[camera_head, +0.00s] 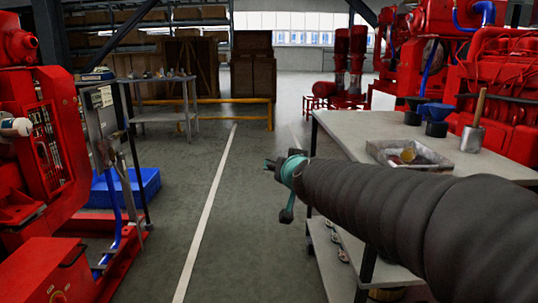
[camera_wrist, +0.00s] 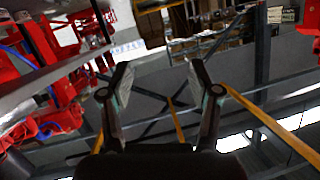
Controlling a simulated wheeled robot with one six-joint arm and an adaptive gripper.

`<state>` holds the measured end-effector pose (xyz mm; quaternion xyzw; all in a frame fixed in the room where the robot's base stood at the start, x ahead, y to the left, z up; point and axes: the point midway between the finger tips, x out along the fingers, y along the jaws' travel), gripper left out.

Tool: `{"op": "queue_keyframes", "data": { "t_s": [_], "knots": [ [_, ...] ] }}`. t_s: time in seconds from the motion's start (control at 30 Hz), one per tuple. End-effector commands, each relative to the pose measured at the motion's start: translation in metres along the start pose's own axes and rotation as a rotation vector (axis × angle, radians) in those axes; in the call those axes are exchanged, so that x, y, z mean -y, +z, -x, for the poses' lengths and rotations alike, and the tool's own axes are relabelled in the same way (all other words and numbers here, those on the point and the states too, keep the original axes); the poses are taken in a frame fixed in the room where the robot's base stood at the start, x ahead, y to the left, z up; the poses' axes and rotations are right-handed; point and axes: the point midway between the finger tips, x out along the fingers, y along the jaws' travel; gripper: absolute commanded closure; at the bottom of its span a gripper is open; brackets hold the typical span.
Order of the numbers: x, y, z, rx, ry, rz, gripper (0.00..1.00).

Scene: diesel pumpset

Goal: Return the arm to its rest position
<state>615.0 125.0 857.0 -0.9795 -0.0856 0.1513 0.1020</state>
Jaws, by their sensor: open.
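My arm, in a dark ribbed sleeve, reaches in from the right of the head view and points left over the aisle, in front of the workbench. My gripper (camera_head: 270,164) is at its end, small and dark beside a teal band. In the wrist view the two fingers of my gripper (camera_wrist: 160,85) stand apart with nothing between them. The wrist view is tilted and shows the hall's far structure and red machinery.
A grey workbench (camera_head: 345,124) on the right carries a metal tray (camera_head: 432,164), a pot with a wooden handle (camera_head: 472,138) and dark cups with a blue funnel. Red machines stand left and back right. A blue bin (camera_head: 140,187) lies on the left floor. The middle aisle is clear.

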Motion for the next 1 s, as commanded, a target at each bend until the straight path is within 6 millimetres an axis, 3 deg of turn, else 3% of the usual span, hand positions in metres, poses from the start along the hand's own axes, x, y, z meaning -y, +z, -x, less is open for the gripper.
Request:
{"op": "queue_keyframes", "data": {
  "t_s": [0.17, 0.3, 0.5, 0.6, 0.7, 1.0],
  "knots": [
    [0.001, 0.088, 0.055, 0.315, -0.082, -0.010, 0.38],
    [-0.022, 0.155, 0.114, 0.562, -0.039, -0.003, 0.38],
    [-0.072, 0.226, 0.204, 0.818, 0.116, 0.039, 0.38],
    [-0.097, 0.247, 0.243, 0.874, 0.189, 0.089, 0.38],
    [-0.111, 0.251, 0.261, 0.849, 0.228, 0.115, 0.38],
    [-0.116, 0.239, 0.278, 0.768, 0.260, 0.090, 0.38]
  ]
}}
